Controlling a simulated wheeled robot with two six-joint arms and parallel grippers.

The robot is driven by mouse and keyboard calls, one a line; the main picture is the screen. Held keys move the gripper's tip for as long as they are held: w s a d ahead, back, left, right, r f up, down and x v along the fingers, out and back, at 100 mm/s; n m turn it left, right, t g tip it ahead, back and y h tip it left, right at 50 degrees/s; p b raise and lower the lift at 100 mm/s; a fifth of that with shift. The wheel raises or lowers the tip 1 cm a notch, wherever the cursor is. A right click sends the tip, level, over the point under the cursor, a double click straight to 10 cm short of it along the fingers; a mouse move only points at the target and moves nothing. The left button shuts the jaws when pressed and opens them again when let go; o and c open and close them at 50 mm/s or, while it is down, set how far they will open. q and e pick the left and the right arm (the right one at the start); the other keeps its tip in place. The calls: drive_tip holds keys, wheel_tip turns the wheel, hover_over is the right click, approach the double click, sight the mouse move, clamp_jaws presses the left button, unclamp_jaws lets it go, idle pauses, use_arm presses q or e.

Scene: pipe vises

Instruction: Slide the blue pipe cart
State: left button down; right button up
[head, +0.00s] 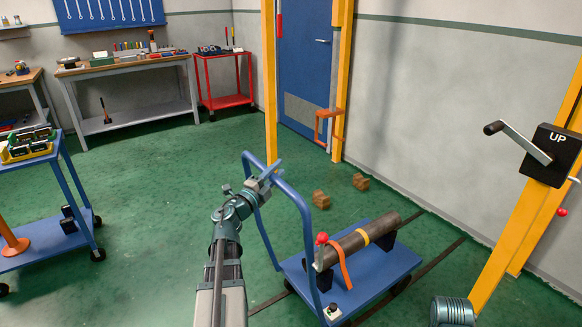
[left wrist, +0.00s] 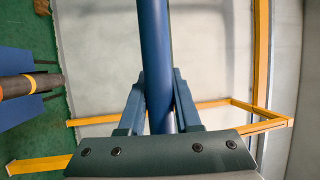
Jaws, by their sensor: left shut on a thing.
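The blue pipe cart (head: 400,262) stands on the green floor right of centre in the head view, its upright looped handle (head: 309,235) at its left end. A dark pipe (head: 350,246) with a yellow band lies on black supports on the deck, with an orange strap (head: 342,268) over it. My left gripper (head: 267,177) is shut on the upper left part of the handle. In the left wrist view the blue handle bar (left wrist: 155,50) runs between the two fingers of the gripper (left wrist: 158,103).
Dark floor rails (head: 438,257) run beneath the cart. Two brown blocks (head: 320,199) lie on the floor beyond it. A yellow post with a crank (head: 525,145) stands at right. Another blue cart (head: 50,259) is at left. The floor between the carts is clear.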

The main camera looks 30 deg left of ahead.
use_arm(q)
drive_tip(key=shift+s+a+r, duration=0.1)
drive_tip(key=shift+s+a, duration=0.35)
drive_tip(key=shift+s, duration=0.4)
drive_tip(key=shift+s+a+f, duration=0.1)
drive_tip(key=shift+s+a, duration=0.4)
drive_tip(key=shift+s, duration=0.35)
drive_tip(key=shift+s+a+r, duration=0.1)
drive_tip(key=shift+s+a, duration=0.35)
drive_tip(key=shift+s, duration=0.4)
drive_tip(key=c, duration=0.6)
unclamp_jaws()
drive_tip(key=shift+d, duration=0.1)
use_arm(e)
drive_tip(key=shift+s, duration=0.1)
use_arm(q)
drive_tip(key=shift+s+d, duration=0.1)
drive_tip(key=shift+d, duration=0.05)
